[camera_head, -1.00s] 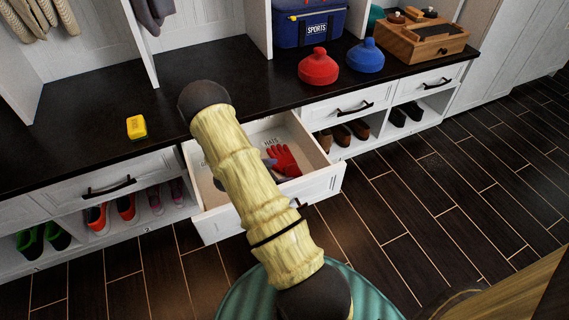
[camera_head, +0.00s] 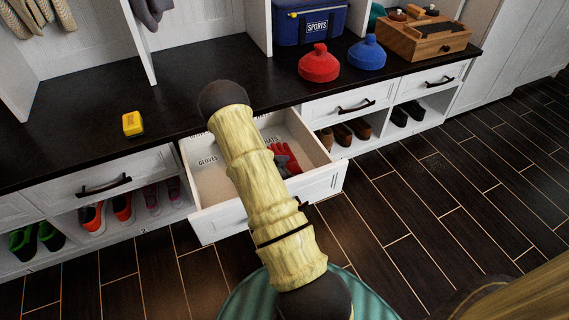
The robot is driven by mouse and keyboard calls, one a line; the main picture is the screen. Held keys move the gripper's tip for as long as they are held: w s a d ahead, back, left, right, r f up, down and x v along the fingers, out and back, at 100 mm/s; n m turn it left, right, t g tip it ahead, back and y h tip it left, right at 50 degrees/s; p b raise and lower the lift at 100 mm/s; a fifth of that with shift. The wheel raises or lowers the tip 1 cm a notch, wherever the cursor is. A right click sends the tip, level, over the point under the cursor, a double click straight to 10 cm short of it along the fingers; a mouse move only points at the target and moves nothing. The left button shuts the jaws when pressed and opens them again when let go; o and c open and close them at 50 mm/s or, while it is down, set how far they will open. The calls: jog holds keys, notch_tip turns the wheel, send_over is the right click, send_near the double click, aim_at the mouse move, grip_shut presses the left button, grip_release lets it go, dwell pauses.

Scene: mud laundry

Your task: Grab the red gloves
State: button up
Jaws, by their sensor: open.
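The red gloves (camera_head: 287,157) lie in the right part of an open white drawer (camera_head: 322,186), near the printed label HATS. My pale, ridged arm link (camera_head: 262,185) crosses in front of the drawer and hides its middle and part of the gloves. A small greyish patch shows beside the gloves; I cannot tell what it is. The left part of the drawer, labelled GLOVES, looks empty where it shows. My gripper is not visible; the arm link may hide it.
A yellow box (camera_head: 132,124) sits on the black countertop (camera_head: 165,90). A red round bottle (camera_head: 319,65), a blue one (camera_head: 367,55), a blue SPORTS bag (camera_head: 310,22) and a wooden box (camera_head: 415,40) stand at the back. Shoes fill the cubbies below. The floor at right is clear.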

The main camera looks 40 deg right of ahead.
dwell(0.4)
jog(key=c, duration=1.2)
jog(key=shift+r, duration=0.1)
notch_tip(320, 180, up, 10)
jog(key=p, duration=0.5)
